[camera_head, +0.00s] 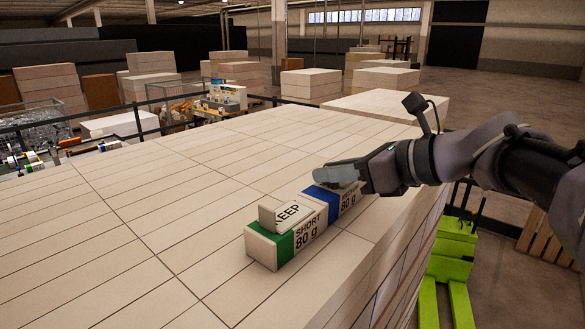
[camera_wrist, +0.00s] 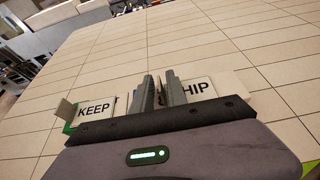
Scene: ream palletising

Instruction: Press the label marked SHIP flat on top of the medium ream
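The medium ream (camera_head: 347,201), with a blue band, lies on the pale stack behind the short ream. My gripper (camera_head: 338,174) is over its top and hides much of it. The SHIP label (camera_wrist: 203,89) lies on the medium ream in the wrist view; my fingers cover part of its first letter. My gripper (camera_wrist: 160,88) has a narrow gap between its fingers, with nothing clearly held. Whether the fingers touch the label is hidden.
The short ream (camera_head: 285,243), with a green band, stands in front, end to end with the medium one. Its KEEP label (camera_head: 292,214) has a raised flap at the near end. The stack top (camera_head: 170,210) is clear to the left. A green pallet truck (camera_head: 452,252) stands below right.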

